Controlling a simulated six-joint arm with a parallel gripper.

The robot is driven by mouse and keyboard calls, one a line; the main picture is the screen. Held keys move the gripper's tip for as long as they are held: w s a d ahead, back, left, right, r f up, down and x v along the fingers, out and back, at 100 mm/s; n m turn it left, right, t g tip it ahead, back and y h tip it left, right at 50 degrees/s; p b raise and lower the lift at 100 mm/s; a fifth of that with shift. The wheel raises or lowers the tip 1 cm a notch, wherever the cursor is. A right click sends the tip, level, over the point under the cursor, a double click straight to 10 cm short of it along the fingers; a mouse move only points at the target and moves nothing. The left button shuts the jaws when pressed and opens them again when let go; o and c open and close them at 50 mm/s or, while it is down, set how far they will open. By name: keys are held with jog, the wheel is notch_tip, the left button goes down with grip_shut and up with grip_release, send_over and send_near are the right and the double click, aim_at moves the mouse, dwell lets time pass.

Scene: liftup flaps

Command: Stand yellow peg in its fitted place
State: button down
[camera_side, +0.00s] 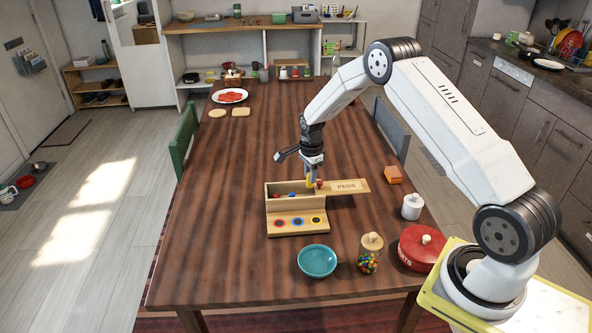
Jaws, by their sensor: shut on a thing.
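The yellow peg (309,181) is small and partly hidden by the fingers. My gripper (311,174) is shut on it, just above the back right of the wooden peg box (275,204). Small red and blue pegs show inside the box, too small to tell their exact pose. The box's front ledge has three ringed places: red (280,223), blue (297,222) and yellow (316,220), each with a dark centre. The lid marked PEGS (347,186) is off to the right side of the box. A small red thing (320,183) shows beside the gripper.
A teal bowl (317,261), a jar of coloured balls (368,263), a round wooden lid (372,242), a red pot (421,248), a white jar (412,206) and an orange block (393,174) stand nearby. The table left of the box is clear.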

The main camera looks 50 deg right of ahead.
aim_at(308, 183)
jog(key=shift+w+d+f, duration=0.25)
jog(key=shift+w+d, duration=0.05)
jog(key=shift+w, duration=0.35)
jog(key=shift+f, duration=0.1)
jog(key=shift+f, duration=1.9)
jog(key=shift+f, duration=0.1)
jog(key=shift+f, duration=1.9)
jog(key=shift+f, duration=0.25)
jog(key=c, duration=0.7)
grip_release()
jog(key=shift+f, duration=0.1)
jog(key=shift+c, duration=0.2)
jog(key=shift+s, duration=0.1)
